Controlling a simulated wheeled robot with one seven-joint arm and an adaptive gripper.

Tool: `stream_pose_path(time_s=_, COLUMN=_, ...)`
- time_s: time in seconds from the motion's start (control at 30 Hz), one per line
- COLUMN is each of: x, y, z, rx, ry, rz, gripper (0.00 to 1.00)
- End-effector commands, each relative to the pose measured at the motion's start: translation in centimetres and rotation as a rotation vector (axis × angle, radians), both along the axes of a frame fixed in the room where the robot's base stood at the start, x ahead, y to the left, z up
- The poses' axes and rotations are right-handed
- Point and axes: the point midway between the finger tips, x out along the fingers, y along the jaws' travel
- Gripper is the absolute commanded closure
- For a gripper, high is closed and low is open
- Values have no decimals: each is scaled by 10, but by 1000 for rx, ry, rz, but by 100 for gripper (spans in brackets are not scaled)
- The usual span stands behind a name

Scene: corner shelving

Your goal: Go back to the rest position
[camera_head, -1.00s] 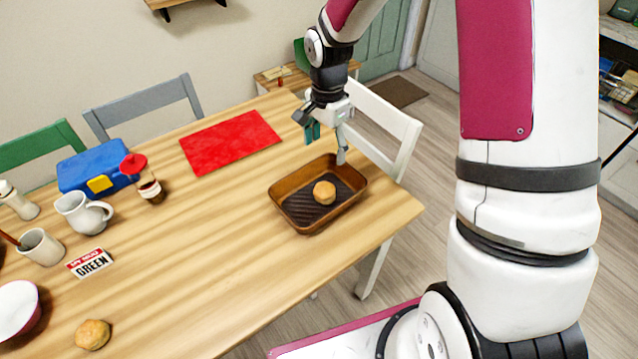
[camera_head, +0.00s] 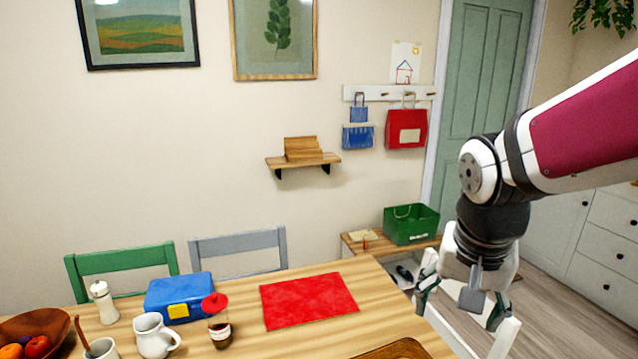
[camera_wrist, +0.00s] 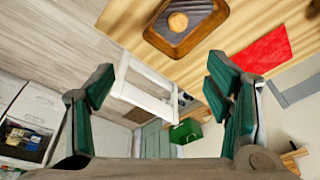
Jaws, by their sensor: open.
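My gripper (camera_head: 462,300) is at the right in the head view, raised near the table's right end, in front of the white chair. Its fingers are spread and nothing is between them. The open green-padded fingers also show in the wrist view (camera_wrist: 165,110). In the head view only the tray's rim (camera_head: 395,350) shows at the bottom edge.
The wooden table (camera_head: 290,338) holds a red mat (camera_head: 308,300), a blue lunch box (camera_head: 180,297), a jar with a red lid (camera_head: 219,330) and a white mug (camera_head: 153,336). A white chair (camera_wrist: 140,96) stands beside the table. A green box (camera_head: 411,224) is on a low bench.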

Motion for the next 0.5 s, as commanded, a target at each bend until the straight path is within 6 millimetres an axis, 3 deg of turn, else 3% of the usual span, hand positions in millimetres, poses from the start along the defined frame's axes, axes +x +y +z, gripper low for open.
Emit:
stream_pose_path(time_s=0.2, x=-60, y=3, z=33, rx=-43, ry=-76, rz=214, gripper=28)
stream_pose_path(time_s=0.5, x=-120, y=7, z=44, rx=-81, ry=-151, rz=448, gripper=28)
